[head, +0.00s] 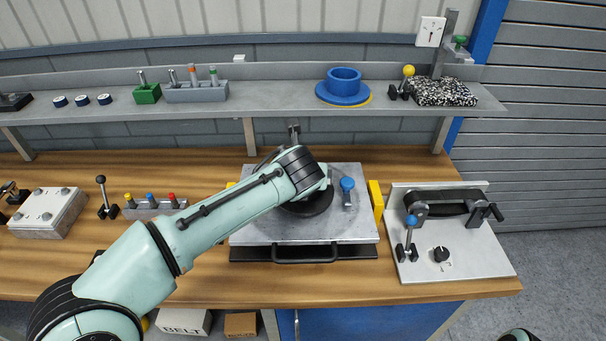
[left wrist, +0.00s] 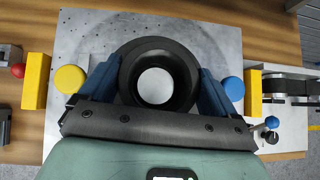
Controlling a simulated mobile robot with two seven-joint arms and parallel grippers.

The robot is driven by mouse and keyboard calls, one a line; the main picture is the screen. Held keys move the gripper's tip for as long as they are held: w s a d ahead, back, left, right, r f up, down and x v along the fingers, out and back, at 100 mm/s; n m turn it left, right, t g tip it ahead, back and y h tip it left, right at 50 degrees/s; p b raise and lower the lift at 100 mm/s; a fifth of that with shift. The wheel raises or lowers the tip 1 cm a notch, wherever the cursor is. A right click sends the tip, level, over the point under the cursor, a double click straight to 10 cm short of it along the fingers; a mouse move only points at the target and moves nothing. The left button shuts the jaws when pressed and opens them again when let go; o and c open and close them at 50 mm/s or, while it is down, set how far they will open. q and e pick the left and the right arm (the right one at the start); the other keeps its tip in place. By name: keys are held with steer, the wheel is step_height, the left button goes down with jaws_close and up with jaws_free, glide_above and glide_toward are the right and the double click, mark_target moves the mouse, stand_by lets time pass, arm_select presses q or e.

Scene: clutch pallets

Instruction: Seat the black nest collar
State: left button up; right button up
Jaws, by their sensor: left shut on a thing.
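The black nest collar (left wrist: 129,79) is a thick ring in the left wrist view, with a pale round area showing through its hole. My left gripper (left wrist: 153,86) has its blue fingers shut on the collar from both sides. In the head view the collar (head: 316,205) shows as a dark disc under my left wrist, over the grey pallet plate (head: 350,226). My arm hides the fingers there and much of the collar. The collar looks level, but I cannot tell whether it rests fully on the plate. My right gripper is not in view.
A blue-knobbed clamp (head: 348,184) stands right of the collar, and a yellow disc (left wrist: 70,79) left of it. Yellow blocks (head: 376,197) flank the plate. A belt fixture (head: 470,250) stands right. A shelf (head: 270,93) with a blue flanged ring (head: 344,88) runs behind.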

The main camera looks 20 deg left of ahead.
arm_select(q)
steer(key=shift+f+b, duration=0.3)
steer(key=shift+f, duration=0.35)
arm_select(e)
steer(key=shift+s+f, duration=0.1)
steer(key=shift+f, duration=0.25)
arm_select(q)
steer(key=o, duration=0.9)
steer(key=shift+o, duration=0.2)
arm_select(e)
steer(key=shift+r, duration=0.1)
arm_select(q)
steer(key=shift+r+p, duration=2)
steer(key=shift+r, duration=0.05)
steer(key=shift+r+p, duration=1.3)
steer(key=shift+r, duration=0.2)
steer(key=shift+f, duration=0.1)
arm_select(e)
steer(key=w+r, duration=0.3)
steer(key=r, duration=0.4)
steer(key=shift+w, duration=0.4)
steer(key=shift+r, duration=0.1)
